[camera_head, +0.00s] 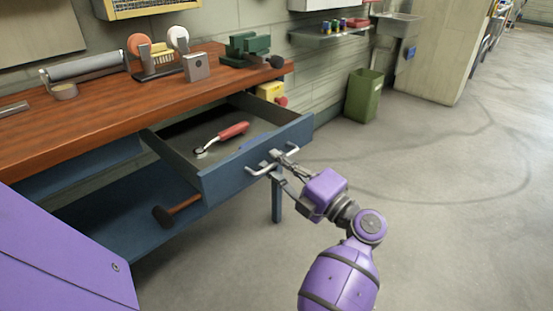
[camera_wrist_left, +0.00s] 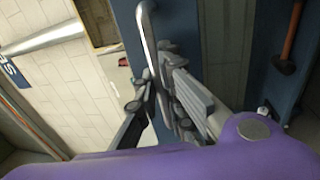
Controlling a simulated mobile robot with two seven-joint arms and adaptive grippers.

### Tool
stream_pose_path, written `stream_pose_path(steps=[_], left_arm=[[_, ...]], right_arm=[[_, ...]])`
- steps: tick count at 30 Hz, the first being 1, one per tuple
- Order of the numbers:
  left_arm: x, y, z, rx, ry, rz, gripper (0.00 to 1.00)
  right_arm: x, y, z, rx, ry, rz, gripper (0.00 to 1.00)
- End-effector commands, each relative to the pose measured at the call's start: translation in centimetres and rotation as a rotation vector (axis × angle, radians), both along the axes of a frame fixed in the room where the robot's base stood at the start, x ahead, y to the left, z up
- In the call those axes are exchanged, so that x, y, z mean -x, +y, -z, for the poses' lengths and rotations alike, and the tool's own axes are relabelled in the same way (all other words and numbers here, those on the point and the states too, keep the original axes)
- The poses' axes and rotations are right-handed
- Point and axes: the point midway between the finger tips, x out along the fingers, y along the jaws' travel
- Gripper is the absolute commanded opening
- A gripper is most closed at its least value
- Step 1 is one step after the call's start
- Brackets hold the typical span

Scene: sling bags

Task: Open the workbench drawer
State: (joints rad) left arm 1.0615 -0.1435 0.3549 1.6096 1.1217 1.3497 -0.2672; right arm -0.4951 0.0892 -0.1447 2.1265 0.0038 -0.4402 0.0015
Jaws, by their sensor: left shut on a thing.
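The blue workbench drawer (camera_head: 222,181) is pulled well out from under the wooden benchtop (camera_head: 120,105). Its inside shows, with a red-handled tool (camera_head: 232,131) lying in it. A metal bar handle (camera_head: 262,170) is on the drawer front, and it also shows in the left wrist view (camera_wrist_left: 147,35). My left gripper (camera_head: 280,163) is shut on the handle at the drawer front. In the left wrist view its fingers (camera_wrist_left: 158,88) are on both sides of the bar. My right gripper is not in view.
A hammer (camera_head: 178,209) lies on the lower shelf (camera_head: 110,205). A green vise (camera_head: 246,46) and a grinder (camera_head: 156,60) stand on the benchtop. A green bin (camera_head: 364,95) stands by the wall. The floor to the right is clear.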

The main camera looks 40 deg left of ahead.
Motion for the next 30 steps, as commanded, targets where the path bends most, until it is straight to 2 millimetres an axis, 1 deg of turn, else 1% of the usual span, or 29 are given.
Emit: stream_pose_path(steps=[14, 15, 16, 23, 26, 29, 30], left_arm=[[0.0, -0.1, 0.0, 0.0, 0.0, 0.0, 0.0], [0.0, -0.1, 0.0, 0.0, 0.0, 0.0, 0.13], [0.0, -0.1, 0.0, 0.0, 0.0, 0.0, 0.17], [0.0, -0.1, 0.0, 0.0, 0.0, 0.0, 0.17], [0.0, -0.3, 0.0, 0.0, 0.0, 0.0, 0.17], [0.1, -1.0, 0.2, 0.001, 0.001, 0.0, 0.17], [0.1, -1.6, 0.3, 0.002, 0.001, 0.0, 0.17]], right_arm=[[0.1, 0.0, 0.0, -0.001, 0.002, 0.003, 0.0], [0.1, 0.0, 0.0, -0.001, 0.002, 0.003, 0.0], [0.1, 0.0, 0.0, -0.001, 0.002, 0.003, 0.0], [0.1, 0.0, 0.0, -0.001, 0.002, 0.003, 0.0], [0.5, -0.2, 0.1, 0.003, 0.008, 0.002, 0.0], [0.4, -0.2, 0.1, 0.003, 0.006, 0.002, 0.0], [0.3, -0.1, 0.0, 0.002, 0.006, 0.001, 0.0]])
